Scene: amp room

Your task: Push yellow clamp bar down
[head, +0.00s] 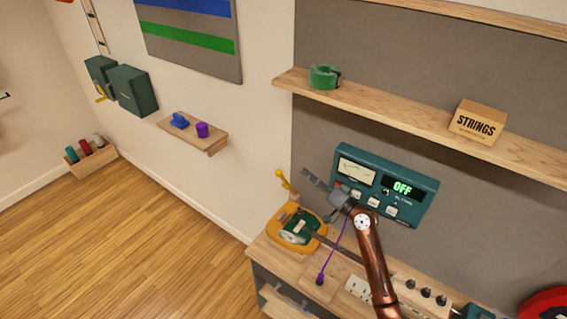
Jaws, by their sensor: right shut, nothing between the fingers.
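A yellow bar (284,179) stands tilted upward at the back of a yellow-and-green clamp (305,239) on the wooden bench. The clamp looks like a yellow frame around a green part with a pale piece in it. My right gripper (308,176) is shut and empty. In the picture its fingers point up and left, just right of the yellow bar; I cannot tell whether they touch it. My right arm rises from the bottom and crosses in front of the bench. My left gripper is not in view.
A teal panel (410,195) reading OFF is on the wall behind my right arm. A purple cable (332,252) runs down to the bench (270,257) beside a white socket (358,287). A shelf (400,103) holds green tape (324,76) and a STRINGS box (477,122). The floor at left is clear.

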